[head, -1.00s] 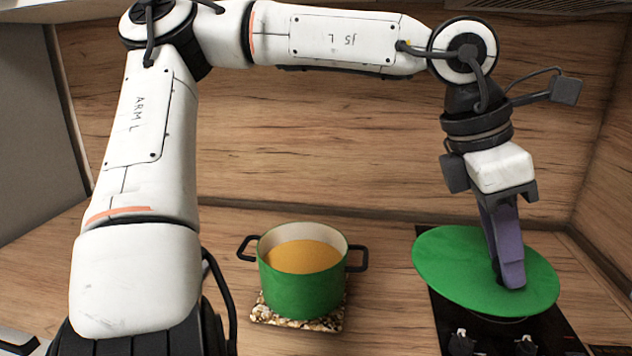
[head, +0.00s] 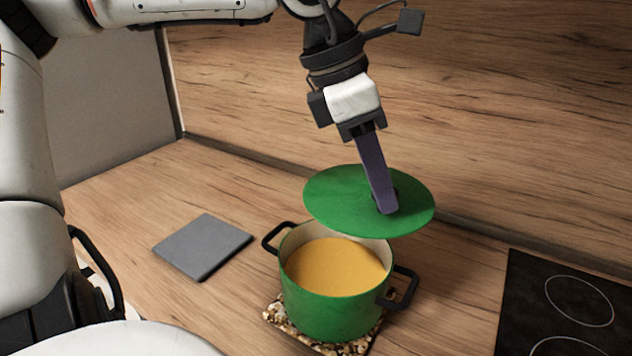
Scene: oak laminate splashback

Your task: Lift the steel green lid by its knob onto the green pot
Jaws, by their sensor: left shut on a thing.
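The green lid (head: 335,203) hangs in the air in the head view, above and a little behind the green pot (head: 330,312). My left gripper (head: 385,208) is shut on the lid's knob, and its fingers hide the knob. The lid looks slightly tilted. The pot stands upright and open, with orange-yellow soup (head: 333,268) inside and two dark handles. The lid is apart from the pot and overlaps its far rim in the picture. My right gripper is not in view.
The pot stands on a speckled trivet (head: 285,322). A flat grey slab (head: 203,247) lies on the wooden worktop to the left. A black hob (head: 530,290) is at the right. The wooden splashback (head: 500,130) rises behind.

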